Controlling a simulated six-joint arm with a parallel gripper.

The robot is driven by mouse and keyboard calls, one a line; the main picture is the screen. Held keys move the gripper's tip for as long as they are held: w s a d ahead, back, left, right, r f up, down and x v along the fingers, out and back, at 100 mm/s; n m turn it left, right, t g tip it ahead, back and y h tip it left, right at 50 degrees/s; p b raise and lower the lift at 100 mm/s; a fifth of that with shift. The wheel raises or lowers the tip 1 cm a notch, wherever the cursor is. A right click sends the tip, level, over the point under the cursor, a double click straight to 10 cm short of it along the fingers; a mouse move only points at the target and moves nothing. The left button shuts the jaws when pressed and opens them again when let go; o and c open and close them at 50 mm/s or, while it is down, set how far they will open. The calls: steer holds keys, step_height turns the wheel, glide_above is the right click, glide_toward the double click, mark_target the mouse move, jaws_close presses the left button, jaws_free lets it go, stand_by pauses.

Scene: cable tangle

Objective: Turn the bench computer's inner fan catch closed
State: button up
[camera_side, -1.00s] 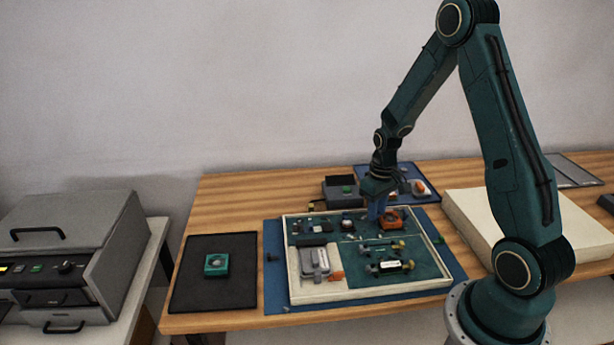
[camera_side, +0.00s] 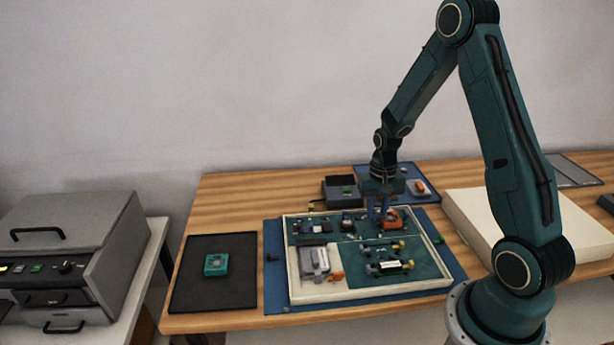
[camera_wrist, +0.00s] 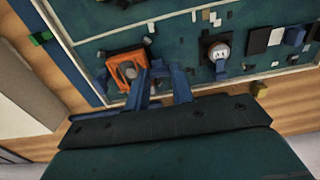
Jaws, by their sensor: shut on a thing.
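The bench computer is an open shallow case with a pale rim (camera_side: 372,293) and green boards inside, lying on a blue mat. An orange fan (camera_side: 390,225) sits at its back right; it also shows in the wrist view (camera_wrist: 115,77). My gripper (camera_side: 381,222) points down just beside the fan. In the wrist view its two blue fingers (camera_wrist: 160,73) straddle a small dark piece at the fan's edge, which looks like the inner fan catch (camera_wrist: 158,68). The jaws are shut on it. The fingers partly hide the catch, so its exact angle is unclear.
A green fan (camera_side: 216,264) lies on a black mat (camera_side: 190,290) at left. A dark box (camera_side: 342,190) and a blue tray (camera_side: 430,196) stand behind the case. A cream slab (camera_side: 470,225) lies at right. A grey machine (camera_side: 70,250) stands far left.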

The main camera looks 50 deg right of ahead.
mark_target(376, 214)
steer(key=o, duration=1)
steer(key=shift+r, duration=0.1)
step_height(376, 214, up, 14)
steer(key=shift+f, duration=0.15)
stand_by(0.3)
steer(key=s+a+r+n+t, duration=0.2)
steer(key=s+a+r+n, duration=0.25)
steer(key=a+r, duration=0.6)
steer(key=s+a+n+t, duration=0.1)
steer(key=s+a, duration=0.2)
steer(key=s+a+r+n+t, duration=0.1)
steer(key=s+a+n, duration=0.1)
steer(key=s+a, duration=0.1)
steer(key=s+a+r+n+t, duration=0.1)
steer(key=s+a, duration=0.2)
steer(key=s, duration=0.2)
steer(key=shift+r+n+t, duration=0.1)
steer(key=shift+n+t, duration=0.2)
steer(key=shift+n, duration=0.05)
